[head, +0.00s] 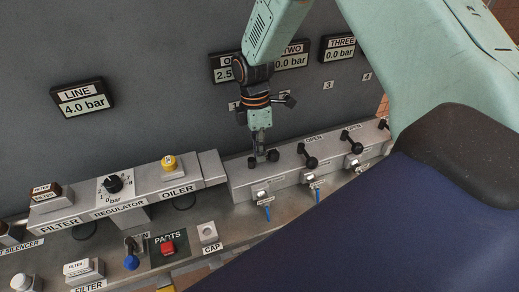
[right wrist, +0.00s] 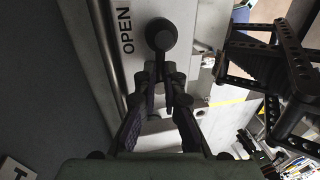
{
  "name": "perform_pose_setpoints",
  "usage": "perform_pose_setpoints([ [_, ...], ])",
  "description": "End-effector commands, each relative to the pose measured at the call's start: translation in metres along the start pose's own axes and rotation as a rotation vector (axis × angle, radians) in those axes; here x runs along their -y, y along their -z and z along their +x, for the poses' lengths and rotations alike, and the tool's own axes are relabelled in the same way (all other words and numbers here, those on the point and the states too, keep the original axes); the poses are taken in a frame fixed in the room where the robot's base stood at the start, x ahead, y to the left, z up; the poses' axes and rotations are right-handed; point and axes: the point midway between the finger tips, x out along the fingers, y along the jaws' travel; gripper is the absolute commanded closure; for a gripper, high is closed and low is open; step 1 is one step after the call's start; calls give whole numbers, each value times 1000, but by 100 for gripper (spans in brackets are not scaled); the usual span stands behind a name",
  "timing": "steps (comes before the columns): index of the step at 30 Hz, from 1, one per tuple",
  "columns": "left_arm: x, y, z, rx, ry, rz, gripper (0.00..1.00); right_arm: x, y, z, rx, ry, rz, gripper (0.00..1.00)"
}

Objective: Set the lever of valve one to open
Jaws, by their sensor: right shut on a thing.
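My right gripper (head: 262,155) reaches down from above to the lever of valve one (head: 272,155) on the grey manifold block. In the right wrist view, the fingers of this gripper (right wrist: 161,82) are closed around the lever's stem. The lever's round black knob (right wrist: 161,34) sticks out beyond the fingertips, beside the printed word OPEN. In the head view the gripper partly hides this lever, so its exact angle is unclear. My left gripper cannot be made out.
To the right are two similar black levers, the second (head: 308,155) and third (head: 350,141), close by. Blue tubes (head: 267,213) hang below the block. The regulator knob (head: 114,184) and oiler (head: 169,163) stand left. A black perforated frame (right wrist: 285,70) is near the gripper.

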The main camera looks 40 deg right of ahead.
Motion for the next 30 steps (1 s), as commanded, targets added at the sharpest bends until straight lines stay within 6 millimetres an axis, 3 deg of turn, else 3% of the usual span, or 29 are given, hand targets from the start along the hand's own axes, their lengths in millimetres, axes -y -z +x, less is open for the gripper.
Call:
perform_pose_setpoints([
  [15,0,0,0,0,0,0,67,4,-1,5,7,14,-21,100],
  [16,0,0,0,0,0,0,67,4,-1,5,7,14,-21,91],
  [24,0,0,0,0,0,0,67,2,0,3,5,8,-20,68],
  [30,0,0,0,0,0,0,67,1,0,2,5,4,-19,67],
])
